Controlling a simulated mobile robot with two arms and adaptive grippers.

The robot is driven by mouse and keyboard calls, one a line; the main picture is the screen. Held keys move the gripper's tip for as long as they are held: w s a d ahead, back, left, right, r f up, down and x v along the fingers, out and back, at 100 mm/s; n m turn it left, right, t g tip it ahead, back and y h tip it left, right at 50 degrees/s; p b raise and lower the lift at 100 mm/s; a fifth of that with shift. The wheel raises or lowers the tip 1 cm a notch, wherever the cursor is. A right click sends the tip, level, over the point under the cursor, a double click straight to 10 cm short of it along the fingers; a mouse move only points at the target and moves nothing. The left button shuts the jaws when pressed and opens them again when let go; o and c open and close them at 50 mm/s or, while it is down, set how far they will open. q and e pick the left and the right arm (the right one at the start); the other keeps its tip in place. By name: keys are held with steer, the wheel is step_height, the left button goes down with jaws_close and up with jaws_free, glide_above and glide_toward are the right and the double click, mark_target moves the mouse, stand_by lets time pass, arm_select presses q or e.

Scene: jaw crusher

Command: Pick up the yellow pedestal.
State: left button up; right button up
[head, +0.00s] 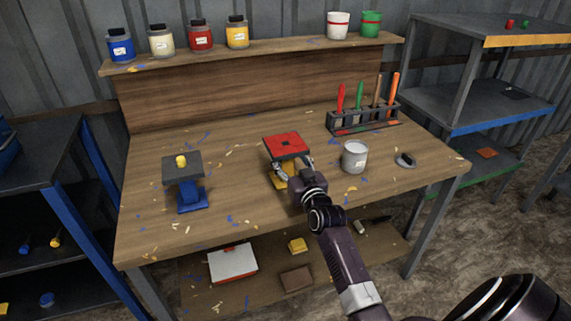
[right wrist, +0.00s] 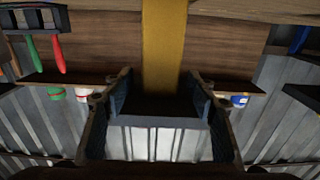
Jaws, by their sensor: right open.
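The yellow pedestal (head: 279,184) stands on the workbench, with a red square plate (head: 286,145) on top. My right gripper (head: 290,169) is at the pedestal from the front, just under the plate, and hides much of its post. In the right wrist view, which is upside down, the yellow post (right wrist: 164,45) shows between the two spread fingers of the right gripper (right wrist: 160,86). Gaps show on both sides of the post, and a dark plate edge shows below it in the picture. My left gripper is not in view.
The workbench (head: 240,205) also holds a blue pedestal (head: 191,193) with a grey top at left, a grey can (head: 354,157) close to the right of my gripper, and a tool rack (head: 364,121) behind. A shelf (head: 255,53) with jars and cans runs along the back.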

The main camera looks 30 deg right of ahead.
steer(key=shift+b+x, duration=0.45)
steer(key=shift+x, duration=0.55)
steer(key=shift+w+d, duration=0.1)
steer(key=shift+w, duration=0.05)
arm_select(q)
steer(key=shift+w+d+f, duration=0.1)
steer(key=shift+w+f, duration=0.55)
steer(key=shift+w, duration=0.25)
arm_select(e)
steer(key=shift+c, duration=0.4)
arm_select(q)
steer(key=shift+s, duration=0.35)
arm_select(e)
jaws_close()
steer(key=shift+r, duration=0.15)
